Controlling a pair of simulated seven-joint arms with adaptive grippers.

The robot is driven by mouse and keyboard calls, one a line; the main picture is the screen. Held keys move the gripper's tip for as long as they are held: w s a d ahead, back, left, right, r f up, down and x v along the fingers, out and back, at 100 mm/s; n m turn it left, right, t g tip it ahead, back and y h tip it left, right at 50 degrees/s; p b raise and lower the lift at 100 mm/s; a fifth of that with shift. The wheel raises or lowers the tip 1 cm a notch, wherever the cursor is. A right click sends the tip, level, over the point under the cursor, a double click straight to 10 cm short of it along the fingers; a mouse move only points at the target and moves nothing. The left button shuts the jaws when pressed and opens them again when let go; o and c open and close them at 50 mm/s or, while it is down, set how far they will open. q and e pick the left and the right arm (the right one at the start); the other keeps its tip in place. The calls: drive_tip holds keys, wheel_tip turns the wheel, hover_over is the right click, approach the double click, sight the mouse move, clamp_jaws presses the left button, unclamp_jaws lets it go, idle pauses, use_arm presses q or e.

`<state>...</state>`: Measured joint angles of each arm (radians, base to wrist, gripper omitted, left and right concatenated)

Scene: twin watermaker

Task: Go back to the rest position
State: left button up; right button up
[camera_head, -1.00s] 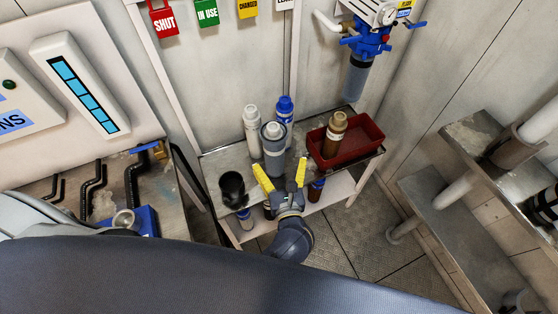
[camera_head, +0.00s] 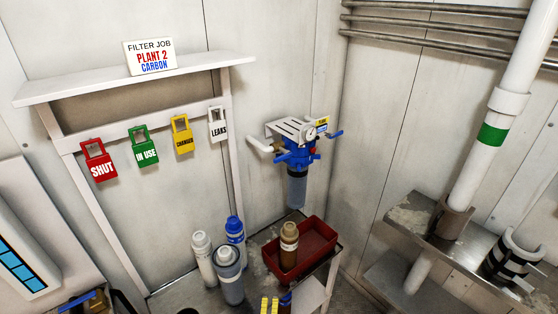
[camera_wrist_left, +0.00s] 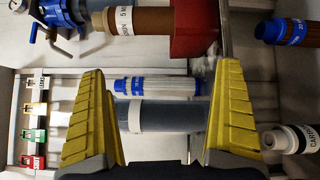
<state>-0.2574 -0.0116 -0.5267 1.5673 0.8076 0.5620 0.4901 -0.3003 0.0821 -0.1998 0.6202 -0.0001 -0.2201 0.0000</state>
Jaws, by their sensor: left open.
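The grey bottle (camera_wrist_left: 172,117) lies across the gap in that view, beyond the fingers. The right gripper is not in view.
A white bottle (camera_head: 203,262), a blue-capped bottle (camera_head: 235,236) and a red tray (camera_head: 318,240) with a brown bottle (camera_head: 289,249) stand on the bench. A filter unit (camera_head: 297,158) hangs on the wall behind. A metal shelf (camera_head: 470,258) stands at right.

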use_arm(q)
drive_tip(key=s+a+f+m+g+h, duration=0.1)
drive_tip(key=s+f+m+g, duration=0.3)
drive_tip(key=f, duration=0.6)
drive_tip(key=s+a+f+m+g, duration=0.2)
drive_tip(key=s+f+m, duration=0.35)
drive_tip(key=f, duration=0.45)
drive_tip(key=s+a+f+m+g+h, duration=0.1)
drive_tip(key=s+f+m+g, duration=0.2)
drive_tip(key=s+f+m, duration=0.5)
drive_tip(key=s+a+f+m+g+y, duration=0.2)
drive_tip(key=s+a+f+g, duration=0.1)
drive_tip(key=s+a+f, duration=0.5)
drive_tip(key=s+a+f+m+g+y, duration=0.2)
drive_tip(key=s+a+f+g, duration=0.2)
drive_tip(key=s+a+f, duration=0.5)
drive_tip(key=s+a, duration=0.1)
drive_tip(key=s, duration=0.5)
drive_tip(key=shift+s+a+f, duration=0.25)
drive_tip(key=shift+a+f, duration=0.05)
drive_tip(key=shift+a, duration=0.05)
